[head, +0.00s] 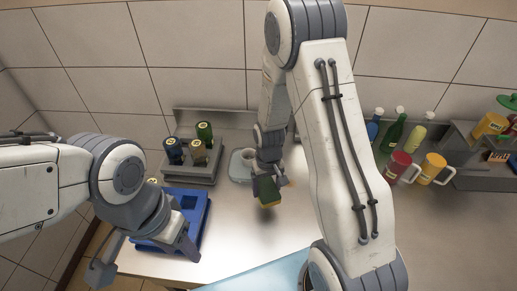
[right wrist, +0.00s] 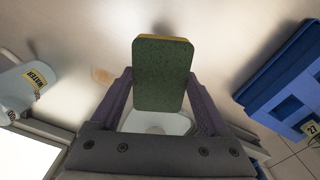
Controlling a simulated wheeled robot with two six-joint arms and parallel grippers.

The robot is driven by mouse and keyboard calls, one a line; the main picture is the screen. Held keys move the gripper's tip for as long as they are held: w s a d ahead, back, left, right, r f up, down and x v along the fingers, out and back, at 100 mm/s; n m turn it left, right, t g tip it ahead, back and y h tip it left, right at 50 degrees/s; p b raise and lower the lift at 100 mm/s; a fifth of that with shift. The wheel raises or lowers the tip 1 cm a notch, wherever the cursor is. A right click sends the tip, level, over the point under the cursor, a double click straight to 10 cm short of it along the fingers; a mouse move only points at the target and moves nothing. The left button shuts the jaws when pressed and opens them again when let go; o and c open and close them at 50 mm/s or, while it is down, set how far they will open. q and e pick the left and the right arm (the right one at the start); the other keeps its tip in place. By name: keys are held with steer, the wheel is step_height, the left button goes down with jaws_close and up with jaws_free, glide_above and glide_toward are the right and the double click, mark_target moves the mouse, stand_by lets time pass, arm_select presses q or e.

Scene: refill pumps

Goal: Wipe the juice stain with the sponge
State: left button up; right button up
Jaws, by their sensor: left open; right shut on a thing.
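The sponge (head: 268,192), green with a yellow layer, is in my right gripper (head: 266,178) over the counter. In the right wrist view the sponge (right wrist: 161,75) sits between the two fingers of the right gripper (right wrist: 160,88), green face toward the camera. The juice stain (right wrist: 103,76) is a small pale orange-brown patch on the counter, beside the sponge and to its left in that view. Whether the sponge touches the counter is hard to tell. My left gripper (head: 146,258) is open and empty, at the front edge of the blue tray.
The blue tray (head: 203,222) lies on the left of the counter (head: 245,235). Behind it, a grey rack (head: 190,176) holds dark bottles. A water container (right wrist: 22,88) stands near the stain. Bottles, a red mug (head: 400,166) and a yellow mug (head: 432,167) stand at right.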

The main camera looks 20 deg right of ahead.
steer(key=w+d+r+p, duration=0.1)
steer(key=w+d+p, duration=0.2)
steer(key=w+d, duration=0.2)
arm_select(q)
step_height(320, 180, up, 5)
steer(key=p, duration=0.2)
steer(key=shift+w+a+f+b, duration=0.1)
steer(key=shift+a+f+b, duration=0.05)
steer(key=shift+f+b, duration=0.9)
steer(key=shift+w+a+f+b, duration=0.1)
steer(key=shift+f+b, duration=0.75)
steer(key=shift+b, duration=0.4)
arm_select(e)
glide_above(290, 188)
steer(key=w+d, duration=0.2)
steer(key=w, duration=0.2)
steer(key=shift+m, duration=0.4)
steer(key=shift+a+f, duration=0.2)
steer(key=shift+f, duration=2.8)
arm_select(q)
steer(key=shift+s+f+b, duration=0.1)
steer(key=shift+f+b, duration=0.7)
arm_select(e)
steer(key=shift+s+f, duration=0.1)
steer(key=shift+f, duration=0.9)
